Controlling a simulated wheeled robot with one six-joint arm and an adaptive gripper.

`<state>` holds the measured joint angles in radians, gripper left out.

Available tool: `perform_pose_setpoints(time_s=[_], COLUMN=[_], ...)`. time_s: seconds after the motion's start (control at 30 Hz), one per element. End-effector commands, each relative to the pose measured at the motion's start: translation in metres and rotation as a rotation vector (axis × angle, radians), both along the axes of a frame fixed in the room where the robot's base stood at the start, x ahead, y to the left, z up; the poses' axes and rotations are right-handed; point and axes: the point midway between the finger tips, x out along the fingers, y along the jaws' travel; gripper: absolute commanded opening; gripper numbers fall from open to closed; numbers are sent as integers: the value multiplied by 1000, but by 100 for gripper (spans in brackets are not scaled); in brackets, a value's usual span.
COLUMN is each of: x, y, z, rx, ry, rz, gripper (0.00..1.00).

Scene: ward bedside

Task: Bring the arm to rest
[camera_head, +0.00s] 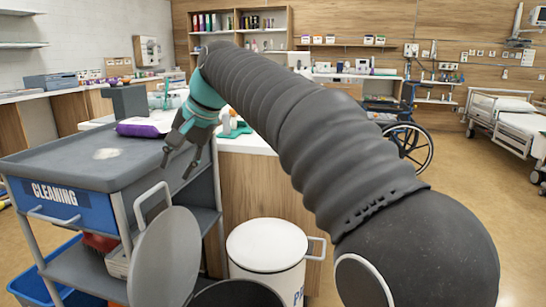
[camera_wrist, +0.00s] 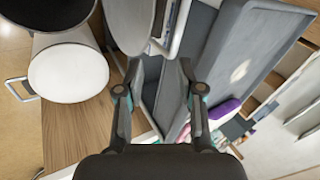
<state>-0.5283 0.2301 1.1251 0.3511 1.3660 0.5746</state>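My arm reaches from the lower right up and over to the left in the head view. My gripper (camera_head: 177,167) points down beside the right edge of the cleaning cart. In the wrist view my gripper (camera_wrist: 159,70) has its two fingers apart, with nothing held between them. The fingertips hang in the air, near the cart's side and above the floor bins.
The grey cleaning cart (camera_head: 60,164) carries a purple pack (camera_head: 138,130). A white-lidded bin (camera_head: 267,245) and an open round grey lid (camera_head: 165,260) stand close below. A wooden counter is behind. A wheelchair (camera_head: 408,140) and bed (camera_head: 508,120) are farther right, with open floor.

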Motion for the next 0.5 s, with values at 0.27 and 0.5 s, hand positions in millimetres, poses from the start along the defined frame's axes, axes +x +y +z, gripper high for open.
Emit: perform_pose_setpoints(time_s=[0.27, 0.5], x=[-7, -41], y=[-39, -130], z=[-64, -117], rx=[-126, -265], ry=[-82, -172], rz=[98, 157], gripper=[37, 37])
